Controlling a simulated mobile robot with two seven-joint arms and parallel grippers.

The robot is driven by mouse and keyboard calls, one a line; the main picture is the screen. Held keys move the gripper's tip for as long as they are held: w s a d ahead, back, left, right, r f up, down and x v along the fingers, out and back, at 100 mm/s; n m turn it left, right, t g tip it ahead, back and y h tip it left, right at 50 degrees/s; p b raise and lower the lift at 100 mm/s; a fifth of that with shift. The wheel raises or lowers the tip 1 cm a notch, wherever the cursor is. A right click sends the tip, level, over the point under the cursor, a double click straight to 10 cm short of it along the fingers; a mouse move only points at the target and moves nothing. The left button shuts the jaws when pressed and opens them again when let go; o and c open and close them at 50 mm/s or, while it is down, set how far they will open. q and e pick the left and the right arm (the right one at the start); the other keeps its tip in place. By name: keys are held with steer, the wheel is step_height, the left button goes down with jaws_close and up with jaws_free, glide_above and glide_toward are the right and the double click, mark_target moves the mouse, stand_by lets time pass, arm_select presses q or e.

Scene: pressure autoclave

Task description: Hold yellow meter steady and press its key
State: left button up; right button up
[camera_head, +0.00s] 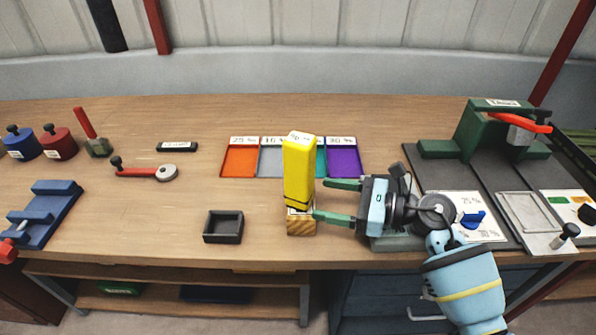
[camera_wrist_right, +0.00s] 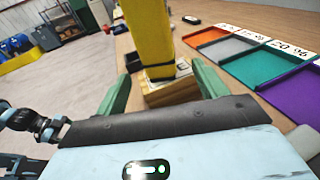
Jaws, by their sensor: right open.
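The yellow meter (camera_head: 299,172) stands upright in a wooden block (camera_head: 301,226) near the front of the bench. In the right wrist view the yellow meter (camera_wrist_right: 149,38) rises from the wooden block (camera_wrist_right: 170,92), between and beyond the finger tips. My right gripper (camera_head: 328,201) comes in from the right, open, with its green fingers reaching toward the meter's lower part and block. In the right wrist view the fingers (camera_wrist_right: 160,88) are apart with nothing held between them. The meter's key cannot be made out. My left gripper is not in view.
Behind the meter lie colored trays, including orange (camera_head: 240,160) and purple (camera_head: 343,162). A small dark open box (camera_head: 223,226) sits to the left. A red-handled lever (camera_head: 146,172) lies farther left. A green press (camera_head: 500,132) stands at right. Bench space left of the meter is mostly clear.

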mark_target(312, 197)
steer(key=x, duration=0.4)
steer(key=shift+w+a+f+b, duration=0.1)
steer(key=shift+a+b, duration=0.25)
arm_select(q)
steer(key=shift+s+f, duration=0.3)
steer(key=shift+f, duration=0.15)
arm_select(e)
steer(key=shift+w+a, duration=0.15)
steer(key=shift+a, duration=0.3)
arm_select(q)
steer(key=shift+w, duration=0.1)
arm_select(e)
steer(key=c, duration=0.9)
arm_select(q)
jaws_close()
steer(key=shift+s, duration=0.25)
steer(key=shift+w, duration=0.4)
